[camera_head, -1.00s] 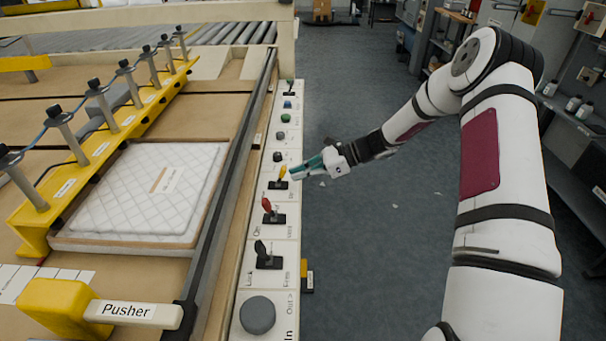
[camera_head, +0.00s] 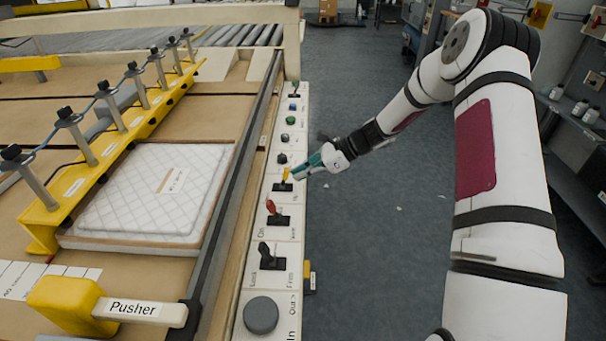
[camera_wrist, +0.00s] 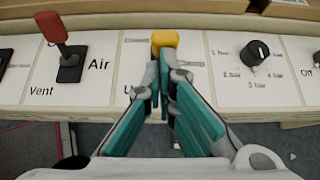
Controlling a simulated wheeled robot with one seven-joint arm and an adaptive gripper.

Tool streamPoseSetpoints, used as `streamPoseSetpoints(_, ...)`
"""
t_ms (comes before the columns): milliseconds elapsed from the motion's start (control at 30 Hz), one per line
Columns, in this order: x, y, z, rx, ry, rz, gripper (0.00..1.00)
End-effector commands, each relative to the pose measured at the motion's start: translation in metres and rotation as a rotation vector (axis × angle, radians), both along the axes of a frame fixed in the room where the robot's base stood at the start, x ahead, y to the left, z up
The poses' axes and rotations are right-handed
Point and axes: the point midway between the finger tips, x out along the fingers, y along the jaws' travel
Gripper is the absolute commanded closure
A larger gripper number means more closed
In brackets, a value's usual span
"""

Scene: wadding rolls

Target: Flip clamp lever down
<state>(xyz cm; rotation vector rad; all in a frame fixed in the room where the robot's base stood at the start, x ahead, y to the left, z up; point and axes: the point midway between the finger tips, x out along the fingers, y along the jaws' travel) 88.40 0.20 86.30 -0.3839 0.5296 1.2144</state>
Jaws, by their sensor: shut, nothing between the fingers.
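The yellow-tipped lever (camera_head: 287,174) stands on the white control panel, on a dark base plate. In the wrist view its yellow knob (camera_wrist: 164,40) sits just beyond my fingertips, and its label is mostly covered by my fingers, with a "U" showing. My gripper (camera_head: 297,173), with teal fingers, reaches in from the right, close beside the lever. In the wrist view my gripper (camera_wrist: 164,82) is shut and empty, tips together just below the knob. I cannot tell whether they touch the lever.
A red lever (camera_head: 272,208) marked Air and Vent stands nearer on the panel, then a black lever (camera_head: 265,254) marked Lock and a grey knob (camera_head: 261,315). A black pressure dial (camera_wrist: 256,52) lies right of the yellow lever. A quilted pad (camera_head: 150,190) lies left; floor is open right.

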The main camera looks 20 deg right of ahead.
Motion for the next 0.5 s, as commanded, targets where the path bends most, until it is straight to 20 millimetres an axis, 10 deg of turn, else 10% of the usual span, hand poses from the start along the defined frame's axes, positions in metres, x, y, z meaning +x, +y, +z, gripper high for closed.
streamPoseSetpoints(500, 0.007, 0.024, 0.018, -0.337, 0.102, 0.007, 1.00)
